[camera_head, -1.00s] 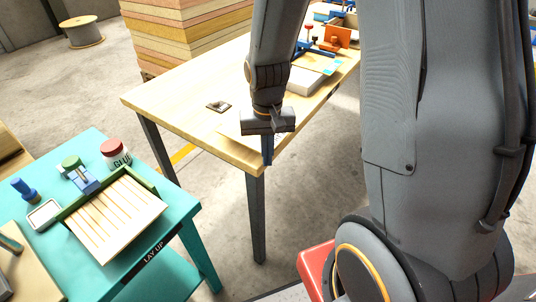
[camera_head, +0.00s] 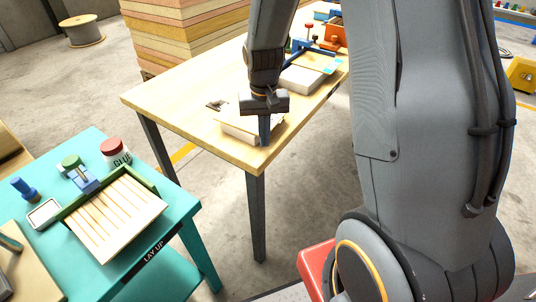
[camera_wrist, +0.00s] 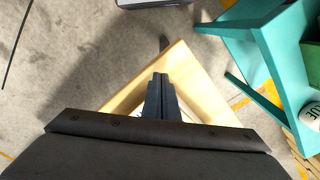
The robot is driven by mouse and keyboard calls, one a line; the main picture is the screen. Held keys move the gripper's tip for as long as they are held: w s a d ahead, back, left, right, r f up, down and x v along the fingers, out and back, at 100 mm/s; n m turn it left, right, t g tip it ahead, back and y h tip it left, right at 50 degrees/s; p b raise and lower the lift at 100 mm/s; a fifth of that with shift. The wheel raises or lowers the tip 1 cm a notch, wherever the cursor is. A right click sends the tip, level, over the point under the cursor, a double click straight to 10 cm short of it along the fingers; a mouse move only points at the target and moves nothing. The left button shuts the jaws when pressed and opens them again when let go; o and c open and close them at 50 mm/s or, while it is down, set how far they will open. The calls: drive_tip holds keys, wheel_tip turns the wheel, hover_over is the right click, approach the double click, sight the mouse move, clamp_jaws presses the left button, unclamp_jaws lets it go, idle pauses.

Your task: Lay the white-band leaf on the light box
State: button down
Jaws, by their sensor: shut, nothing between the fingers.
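My gripper (camera_head: 265,141) is shut and empty, pointing down over the near corner of the wooden table (camera_head: 196,118). In the wrist view its closed fingers (camera_wrist: 161,82) are over the same table corner (camera_wrist: 182,62). A pale, flat-topped block (camera_head: 238,133) lies on the table right behind and beside the fingers, partly hidden by them. I cannot tell whether the fingers touch it, or whether it is the light box. I cannot make out a leaf with a white band in either view.
A teal lay-up table (camera_head: 185,222) stands at the left with a slatted pale panel (camera_head: 115,215) and a glue jar (camera_head: 115,152). Another pale block (camera_head: 300,79) and a blue clamp lie farther back on the wooden table. Stacked boards (camera_head: 185,40) stand behind it.

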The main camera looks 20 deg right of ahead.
drive_tip(key=s+r, duration=0.4)
drive_tip(key=r, duration=0.6)
drive_tip(key=s+a+f+n+t, duration=0.1)
drive_tip(key=s+f+n, duration=0.1)
drive_tip(key=s, duration=0.8)
drive_tip(key=shift+s+f+n+b, duration=0.3)
drive_tip(key=shift+s+f+b, duration=0.1)
drive_tip(key=shift+f, duration=0.15)
